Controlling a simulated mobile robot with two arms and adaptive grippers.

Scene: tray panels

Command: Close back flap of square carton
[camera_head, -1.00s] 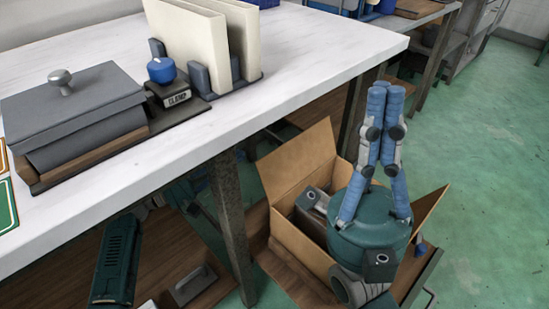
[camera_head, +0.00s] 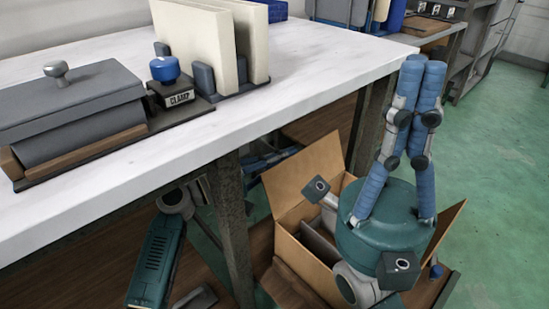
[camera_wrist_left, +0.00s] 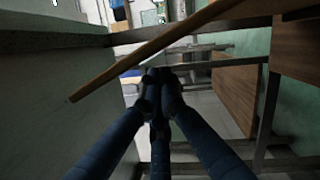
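The square carton (camera_head: 312,268) stands low at the right of the table, open at the top. Its tall far flap (camera_head: 303,174) stands up, leaning outward; a right-hand flap (camera_head: 451,215) and a near-left flap (camera_head: 288,287) also stick out. My right gripper (camera_head: 425,66) is over the carton's right part, blue fingers upward and close together, with nothing visible between them; its teal palm hides much of the carton. My left gripper (camera_wrist_left: 158,76) has its fingertips together, with nothing seen in them; in the head view it is mostly hidden under the table. A brown strip (camera_wrist_left: 160,50) crosses beyond its fingers, perhaps a flap edge.
The white table (camera_head: 300,75) carries a grey lidded box (camera_head: 70,105), a clamp with a blue knob (camera_head: 165,72) and cream panels in a rack (camera_head: 205,45). A table leg (camera_head: 232,225) stands between my left arm and the carton. Green floor is clear at right.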

